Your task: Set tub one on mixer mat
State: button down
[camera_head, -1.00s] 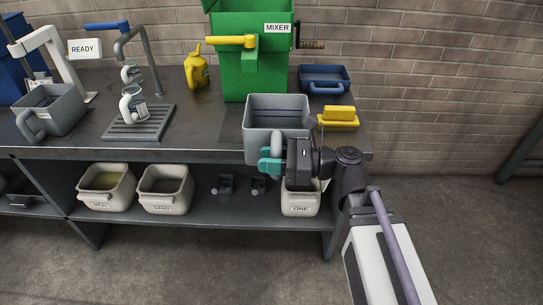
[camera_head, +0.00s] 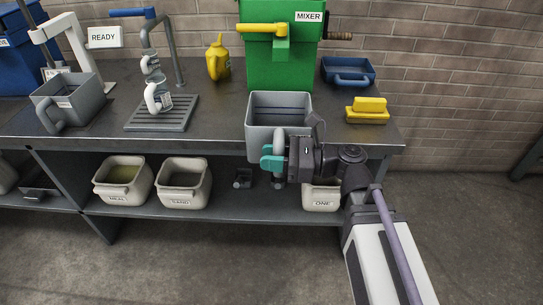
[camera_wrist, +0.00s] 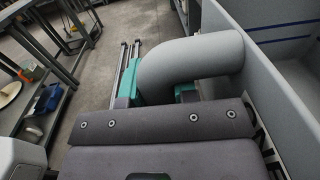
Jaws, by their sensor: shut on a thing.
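A grey open tub (camera_head: 262,140) is in front of the green mixer, overlapping the bench's front edge in the head view. I cannot tell whether it touches the bench. Its number is not visible. My gripper (camera_head: 278,160) is shut on the tub's curved grey handle, with teal fingers around it. In the wrist view the handle (camera_wrist: 190,65) sits between the fingers and the tub wall (camera_wrist: 265,90) is at right. The mixer mat is not clearly visible; the tub covers the area before the mixer (camera_head: 285,60).
A second grey tub (camera_head: 85,105) stands at left by the READY sign (camera_head: 103,37). A drip grate (camera_head: 160,115), yellow can (camera_head: 217,60), blue tray (camera_head: 348,72) and yellow block (camera_head: 368,108) are on the bench.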

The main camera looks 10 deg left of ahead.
jog(key=w, duration=0.5)
jog(key=w+a, duration=0.1)
jog(key=w, duration=0.5)
jog(key=w+a, duration=0.1)
jog(key=w, duration=0.5)
jog(key=shift+a+f+p, duration=0.1)
jog(key=shift+p, duration=0.3)
jog(key=shift+f, duration=0.1)
jog(key=shift+s+f+b, duration=0.1)
jog(key=shift+f+b, duration=0.2)
jog(key=shift+b, duration=0.1)
jog(key=shift+f, duration=0.1)
jog(key=shift+f+b, duration=0.2)
jog(key=shift+b, duration=0.1)
jog(key=shift+f, duration=0.15)
dwell(0.5)
jog(key=shift+f+b, duration=0.2)
jog(key=shift+b, duration=0.15)
jog(key=c, duration=0.8)
grip_release()
jog(key=shift+o, duration=0.2)
